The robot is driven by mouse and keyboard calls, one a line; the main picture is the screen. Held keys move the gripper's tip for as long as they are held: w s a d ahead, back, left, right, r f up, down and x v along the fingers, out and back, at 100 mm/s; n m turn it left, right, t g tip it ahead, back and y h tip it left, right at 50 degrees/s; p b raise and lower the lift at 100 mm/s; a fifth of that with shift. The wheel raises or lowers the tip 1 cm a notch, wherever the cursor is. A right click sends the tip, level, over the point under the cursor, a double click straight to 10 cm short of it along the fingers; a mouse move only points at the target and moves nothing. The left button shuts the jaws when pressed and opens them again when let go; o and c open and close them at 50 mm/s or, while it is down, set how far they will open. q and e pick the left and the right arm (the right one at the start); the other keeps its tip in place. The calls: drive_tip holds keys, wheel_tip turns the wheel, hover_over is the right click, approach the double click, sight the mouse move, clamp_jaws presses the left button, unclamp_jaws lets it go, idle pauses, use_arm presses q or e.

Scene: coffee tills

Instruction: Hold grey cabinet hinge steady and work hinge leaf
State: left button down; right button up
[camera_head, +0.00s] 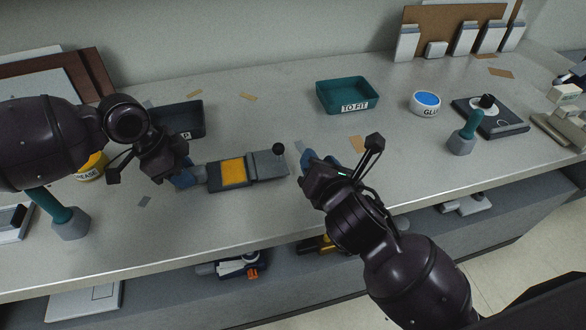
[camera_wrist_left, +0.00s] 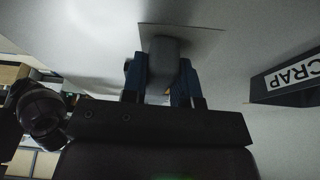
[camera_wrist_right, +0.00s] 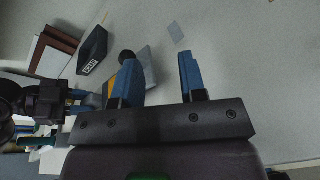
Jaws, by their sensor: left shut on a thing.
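The grey cabinet hinge (camera_head: 214,178) lies on the counter, with an orange-yellow patch on its middle and a black knob at its right end. My left gripper (camera_head: 187,177) is shut on the hinge's left end. In the left wrist view a grey end of the hinge (camera_wrist_left: 163,62) sits between the blue fingers. My right gripper (camera_head: 318,160) is just right of the hinge's right leaf (camera_head: 270,164), apart from it. In the right wrist view its blue fingers are spread with nothing between them; the leaf (camera_wrist_right: 148,67) shows partly behind the left finger.
A dark SCRAP tray (camera_head: 185,117) stands behind my left gripper. A teal TO FIT tray (camera_head: 347,96) and a GLUE pot (camera_head: 424,104) stand further back. A teal-handled tool (camera_head: 462,138) stands at right. Small paper scraps lie about. The counter's front edge is close.

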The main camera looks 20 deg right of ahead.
sight(280, 152)
drive_tip(key=a+n, duration=0.2)
drive_tip(key=a, duration=0.1)
drive_tip(key=s+a+n+y, duration=0.1)
drive_tip(key=a, duration=0.1)
drive_tip(key=shift+a+r, duration=0.2)
drive_tip(key=shift+r, duration=0.2)
drive_tip(key=x, duration=0.8)
drive_tip(key=shift+a+f, duration=0.1)
drive_tip(key=shift+s, duration=0.2)
drive_tip(key=c, duration=0.4)
